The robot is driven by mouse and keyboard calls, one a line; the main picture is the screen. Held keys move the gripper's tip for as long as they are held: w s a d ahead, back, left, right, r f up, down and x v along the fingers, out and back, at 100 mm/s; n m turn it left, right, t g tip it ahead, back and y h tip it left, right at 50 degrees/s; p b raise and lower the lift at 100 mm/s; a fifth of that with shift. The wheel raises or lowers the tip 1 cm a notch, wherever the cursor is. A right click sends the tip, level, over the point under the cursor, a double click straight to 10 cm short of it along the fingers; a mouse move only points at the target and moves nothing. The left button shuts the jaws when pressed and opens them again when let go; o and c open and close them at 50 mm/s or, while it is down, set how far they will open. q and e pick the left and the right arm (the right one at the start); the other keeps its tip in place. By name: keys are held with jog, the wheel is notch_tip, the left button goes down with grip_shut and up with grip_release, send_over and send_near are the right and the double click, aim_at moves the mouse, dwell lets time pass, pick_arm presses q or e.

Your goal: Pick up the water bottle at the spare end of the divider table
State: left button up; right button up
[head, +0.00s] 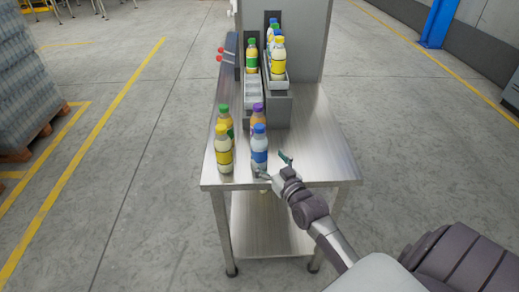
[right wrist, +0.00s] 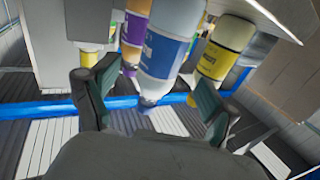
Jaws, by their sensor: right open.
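The water bottle (head: 259,148), clear with a blue label and blue cap, stands upright near the front edge of the divider table (head: 312,160). In the right wrist view the bottle (right wrist: 168,45) appears upside down, between the two fingers from side to side. My right gripper (head: 272,166) is open and empty at the table's front edge, just in front and to the right of the bottle. Its fingers also frame the right wrist view (right wrist: 152,95). I cannot tell whether a finger touches the bottle. My left gripper is out of view.
A purple-capped bottle (head: 258,115) stands right behind the water bottle. Two yellow bottles, one front (head: 223,155) and one behind (head: 225,115), stand to the left. Grey divider lanes (head: 278,108) with more bottles are farther back. The table's right side is clear.

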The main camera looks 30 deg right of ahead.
aim_at(264, 154)
jog(key=w, duration=0.6)
jog(key=shift+d+f+p, duration=0.15)
jog(key=shift+d+p, duration=0.1)
jog(key=shift+p, duration=0.05)
jog(key=shift+s, duration=0.1)
jog(key=c, duration=1.3)
jog(key=shift+c, duration=1)
